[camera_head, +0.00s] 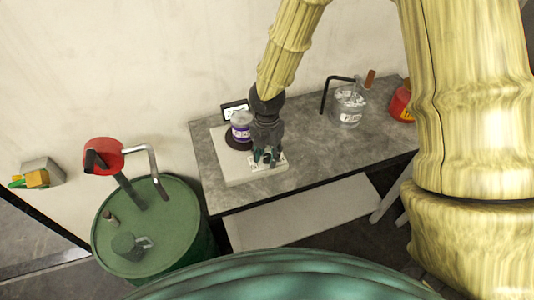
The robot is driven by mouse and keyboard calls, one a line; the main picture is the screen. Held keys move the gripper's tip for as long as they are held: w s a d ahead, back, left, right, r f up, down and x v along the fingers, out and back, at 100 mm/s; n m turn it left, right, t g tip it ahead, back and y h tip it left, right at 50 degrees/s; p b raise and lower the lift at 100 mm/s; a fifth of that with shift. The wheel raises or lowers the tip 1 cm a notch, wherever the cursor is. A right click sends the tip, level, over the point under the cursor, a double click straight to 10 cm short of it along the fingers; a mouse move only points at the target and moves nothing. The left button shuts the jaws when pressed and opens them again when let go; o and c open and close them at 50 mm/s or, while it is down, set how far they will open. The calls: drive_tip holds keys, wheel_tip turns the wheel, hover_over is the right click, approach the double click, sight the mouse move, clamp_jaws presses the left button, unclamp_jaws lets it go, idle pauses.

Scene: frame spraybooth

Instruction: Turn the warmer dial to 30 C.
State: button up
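The warmer (240,170) is a white, flat unit on the grey bench. A jar with a purple label (241,130) stands on its dark round plate. A small black-framed display (235,110) stands behind the jar; its text is too small to read. My gripper (267,157) points down at the front right of the warmer, over a pale marked panel (281,164). Its dark teal fingertips show a little apart, with something dark between them. The dial is mostly hidden there, and its setting is unreadable. I cannot tell whether the fingers touch it.
The grey bench (315,145) has bare room right of the warmer. A clear labelled container (347,105) and a red can (401,103) stand farther right. A green drum (155,228) with a red-topped pump (103,155) stands left of the bench.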

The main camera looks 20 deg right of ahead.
clamp_jaws()
